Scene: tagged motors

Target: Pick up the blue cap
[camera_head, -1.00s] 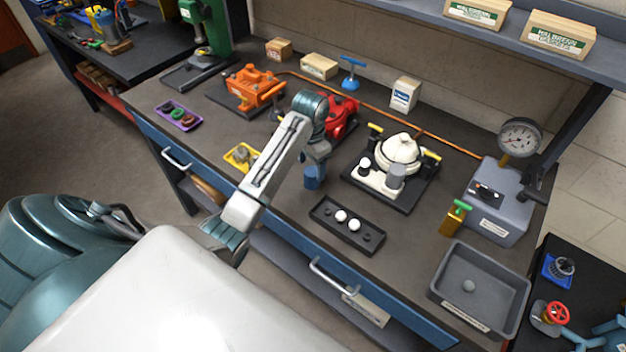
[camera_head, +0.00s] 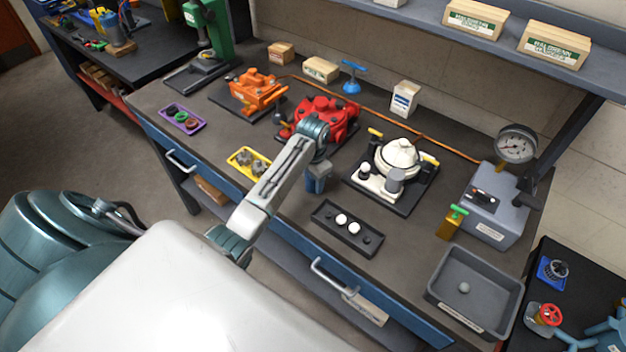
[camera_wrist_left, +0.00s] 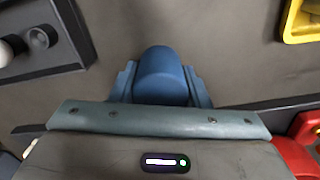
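The blue cap (camera_wrist_left: 160,75) is a plain, solid blue cylinder. In the left wrist view it sits between the two blue-grey fingers of my left gripper (camera_wrist_left: 160,90), with a finger close along each side and no clear gap. I cannot tell if the fingers press on it. In the head view my left gripper (camera_head: 318,178) points down over the bench, between the yellow tray and the black tray. It mostly hides the cap there. My right gripper is not in view.
The black tray (camera_head: 325,224) with white and dark knobs lies to the right. The yellow tray (camera_head: 233,160) lies to the left. The red motor (camera_head: 335,112) and white motor (camera_head: 398,158) stand behind. A grey bin (camera_head: 515,300) sits at the bench's right end.

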